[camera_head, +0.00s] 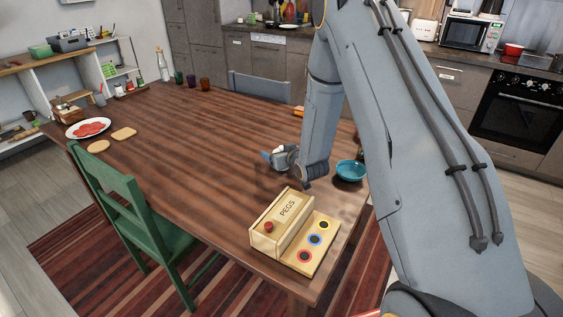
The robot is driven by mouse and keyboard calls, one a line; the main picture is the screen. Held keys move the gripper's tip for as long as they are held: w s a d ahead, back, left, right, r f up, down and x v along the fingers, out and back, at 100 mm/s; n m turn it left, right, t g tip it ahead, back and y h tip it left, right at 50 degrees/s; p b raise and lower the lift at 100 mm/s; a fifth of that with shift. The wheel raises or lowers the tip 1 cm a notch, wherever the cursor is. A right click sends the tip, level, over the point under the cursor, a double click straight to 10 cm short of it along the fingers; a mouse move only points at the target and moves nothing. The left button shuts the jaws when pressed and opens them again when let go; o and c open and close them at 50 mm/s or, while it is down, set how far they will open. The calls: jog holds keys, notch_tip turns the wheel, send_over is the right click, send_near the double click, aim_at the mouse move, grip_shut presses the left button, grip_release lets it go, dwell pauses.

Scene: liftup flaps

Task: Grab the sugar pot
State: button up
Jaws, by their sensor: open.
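My arm reaches down over the wooden table from the upper right. My gripper (274,157) is at its end, left of the wrist and above the middle of the table's right half. It is open, small in view, and its fingers are hard to make out. I cannot pick out a sugar pot for certain; my arm covers part of the table's right side. A teal bowl (350,170) stands just right of my wrist.
A wooden PEGS box (270,238) with a ring board (316,240) stands at the table's near end. A plate of red food (88,128), two boards and several cups are far left and back. A green chair (125,200) stands at the left edge. The table's middle (190,140) is clear.

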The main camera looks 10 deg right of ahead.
grip_shut()
dwell(0.3)
jog(key=shift+r, duration=0.1)
